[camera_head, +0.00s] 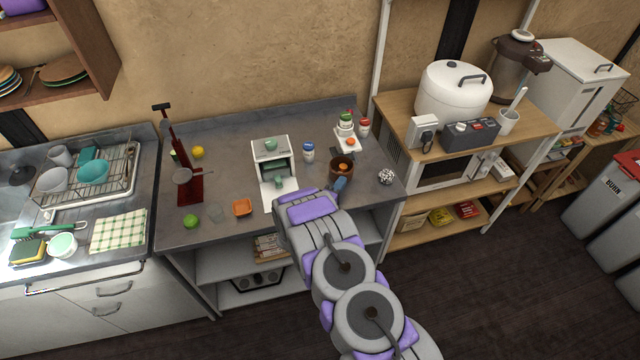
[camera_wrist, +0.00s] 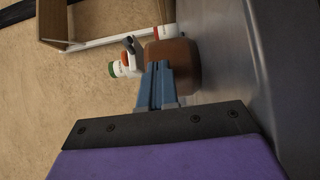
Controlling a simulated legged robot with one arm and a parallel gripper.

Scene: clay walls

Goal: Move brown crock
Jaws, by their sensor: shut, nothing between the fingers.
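The brown crock (camera_head: 334,178) stands upright on the grey counter, toward its right side. It holds something orange-brown that I cannot make out. In the wrist view the crock (camera_wrist: 186,58) is just beyond the fingertips and partly hidden by them.
Bare counter (camera_head: 230,180) shows farther left. A wooden shelf unit (camera_head: 395,108) stands on the right.

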